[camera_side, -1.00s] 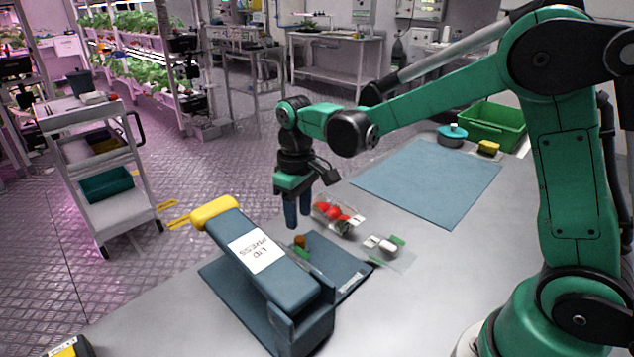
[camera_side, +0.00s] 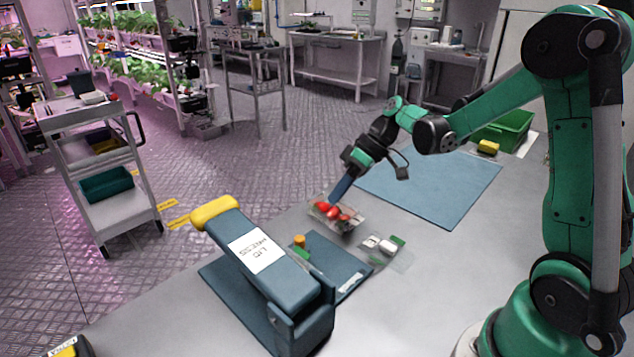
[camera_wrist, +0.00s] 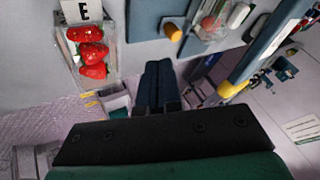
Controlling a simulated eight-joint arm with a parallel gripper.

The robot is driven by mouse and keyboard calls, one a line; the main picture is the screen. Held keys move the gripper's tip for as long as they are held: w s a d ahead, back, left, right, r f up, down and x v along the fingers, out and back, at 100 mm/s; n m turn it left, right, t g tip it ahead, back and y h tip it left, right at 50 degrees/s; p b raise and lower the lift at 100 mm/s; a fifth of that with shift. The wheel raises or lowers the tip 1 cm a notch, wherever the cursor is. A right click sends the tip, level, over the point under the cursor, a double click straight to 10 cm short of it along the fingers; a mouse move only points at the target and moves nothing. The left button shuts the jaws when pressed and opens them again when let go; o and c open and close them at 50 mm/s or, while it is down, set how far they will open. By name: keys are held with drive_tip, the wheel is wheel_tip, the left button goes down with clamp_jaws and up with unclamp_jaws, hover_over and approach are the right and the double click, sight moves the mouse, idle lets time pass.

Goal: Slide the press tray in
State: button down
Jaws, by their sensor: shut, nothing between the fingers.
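The blue-grey press (camera_side: 300,315) stands at the front of the bench, its long lid (camera_side: 225,228) slanting up to a yellow handle (camera_side: 214,212). A flat blue panel (camera_side: 330,255), which looks like the tray, lies beside the press. An orange knob (camera_side: 299,240) shows by the lid's far edge; in the wrist view the knob (camera_wrist: 172,32) is just beyond my fingers. My gripper (camera_side: 335,199) is shut and empty, tilted, in front of or above the berry punnet. Its fingers (camera_wrist: 158,68) show together in the wrist view. The lid hides part of the panel.
A clear punnet of red berries (camera_side: 335,214) lies behind the press. A small white and green item (camera_side: 383,245) lies right of it. A blue mat (camera_side: 430,185), yellow block (camera_side: 488,147) and green crate (camera_side: 505,130) are farther back.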

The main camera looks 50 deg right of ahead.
drive_tip(key=x, duration=0.8)
drive_tip(key=shift+a, duration=0.1)
drive_tip(key=a, duration=0.5)
drive_tip(key=shift+a, duration=0.1)
drive_tip(key=v, duration=0.9)
drive_tip(key=s+a+r+m+t+h, duration=0.1)
drive_tip(key=s+r+m+t+h, duration=0.2)
drive_tip(key=s+h, duration=0.3)
drive_tip(key=shift+s+a+r+m+t+h, duration=0.35)
drive_tip(key=shift+s+r+t, duration=0.2)
drive_tip(key=shift+s, duration=0.3)
